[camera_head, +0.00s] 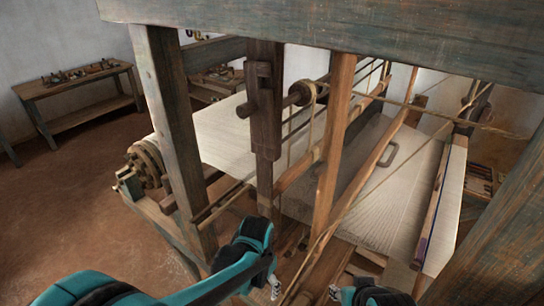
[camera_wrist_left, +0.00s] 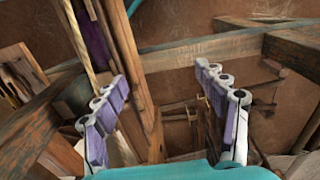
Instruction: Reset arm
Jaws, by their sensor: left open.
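My left arm enters the head view from the lower left, and its small gripper (camera_head: 275,289) hangs low near the bottom middle, close to the loom's timbers. In the left wrist view the left gripper's two fingers (camera_wrist_left: 160,85) stand wide apart with nothing held between them. Loom timbers and a brown floor show beyond them. Part of my right gripper (camera_head: 335,293) shows at the bottom edge of the head view; its fingers are too small and cut off to read. The wooden loom (camera_head: 180,130) fills the middle.
Pale woven cloth (camera_head: 400,200) stretches across the loom. A thick upright post (camera_head: 265,130), a slanting beam (camera_head: 333,150) and a cord (camera_wrist_left: 82,40) stand close to the grippers. A toothed wheel (camera_head: 147,163) sits at left. Open floor lies left, before a bench (camera_head: 80,90).

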